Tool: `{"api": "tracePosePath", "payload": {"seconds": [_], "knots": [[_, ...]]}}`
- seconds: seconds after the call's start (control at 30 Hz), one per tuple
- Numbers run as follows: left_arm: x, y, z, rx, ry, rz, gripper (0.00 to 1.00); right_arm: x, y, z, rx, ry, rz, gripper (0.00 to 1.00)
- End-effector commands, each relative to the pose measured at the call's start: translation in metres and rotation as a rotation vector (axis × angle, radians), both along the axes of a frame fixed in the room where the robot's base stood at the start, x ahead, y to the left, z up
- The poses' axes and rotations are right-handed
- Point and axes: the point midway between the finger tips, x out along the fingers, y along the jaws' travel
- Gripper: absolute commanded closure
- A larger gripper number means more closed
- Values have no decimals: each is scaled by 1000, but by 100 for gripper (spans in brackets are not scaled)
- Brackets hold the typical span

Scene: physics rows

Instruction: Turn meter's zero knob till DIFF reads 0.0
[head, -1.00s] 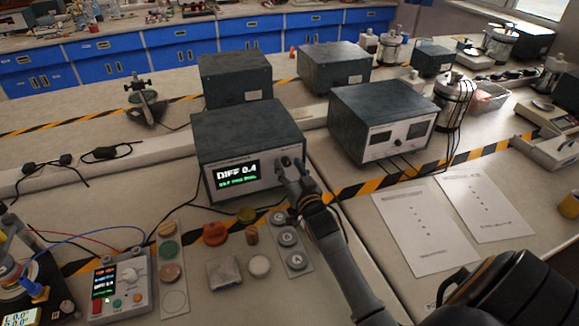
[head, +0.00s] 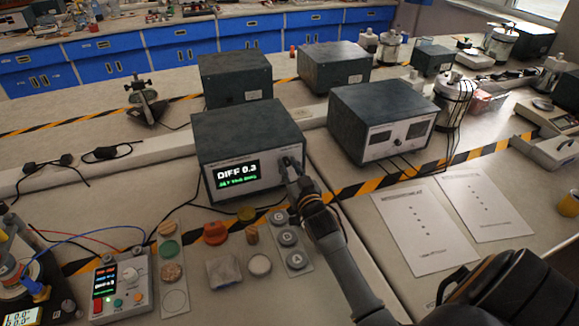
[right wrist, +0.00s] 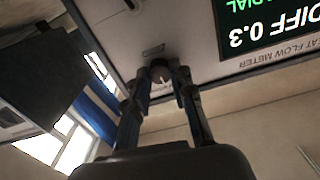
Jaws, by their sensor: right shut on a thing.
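The meter (head: 243,128) is a dark box with a pale front panel in the middle of the bench. Its display (head: 237,176) reads DIFF 0.3, with a smaller green line below. The right wrist view shows the display (right wrist: 262,30) upside down, with HEAT FLOW METER lettering beside it. My right gripper (head: 289,165) is at the right side of the panel. In the right wrist view its two fingers (right wrist: 161,80) are shut on the dark round zero knob (right wrist: 160,68). The gripper mostly hides the knob in the head view. My left gripper is not in view.
A second dark instrument (head: 383,115) stands to the right. Discs and a grey block (head: 222,271) lie in front of the meter. A small control box (head: 120,285) is at the front left. Paper sheets (head: 425,228) lie at the right.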

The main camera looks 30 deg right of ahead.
Motion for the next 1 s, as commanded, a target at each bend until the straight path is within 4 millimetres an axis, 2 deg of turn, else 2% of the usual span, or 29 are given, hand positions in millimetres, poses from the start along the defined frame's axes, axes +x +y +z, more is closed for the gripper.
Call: {"api": "tracePosePath", "payload": {"seconds": [0.6, 1.0], "knots": [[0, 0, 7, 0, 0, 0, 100, 0, 1, 0, -506, 122, 1, 100], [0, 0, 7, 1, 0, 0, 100, 0, 1, -1, -692, 166, 1, 100]]}}
